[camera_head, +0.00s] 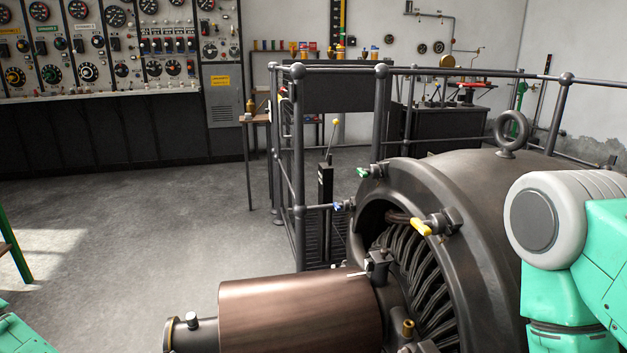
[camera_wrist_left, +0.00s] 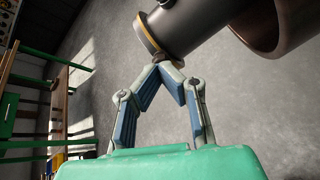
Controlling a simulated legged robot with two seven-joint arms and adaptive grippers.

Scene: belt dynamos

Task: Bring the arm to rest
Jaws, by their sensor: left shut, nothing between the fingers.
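My left gripper (camera_wrist_left: 158,68) shows in the left wrist view with its fingertips together and nothing between them. Its tips are just below the brass-ringed end of a dark shaft (camera_wrist_left: 190,25); I cannot tell whether they touch it. In the head view the left gripper is out of sight; only a bit of green shows in the bottom left corner. The dynamo (camera_head: 480,190) fills the lower right, with its copper-brown cylinder (camera_head: 300,312) and shaft end (camera_head: 190,335) pointing left. My right arm's green and white links cover the right edge; its gripper is out of frame.
A metal railing (camera_head: 383,110) stands behind the dynamo, with an upright lever (camera_head: 327,185) beside it. A control panel with dials (camera_head: 110,45) lines the back left wall. A small table (camera_head: 256,120) stands near the railing.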

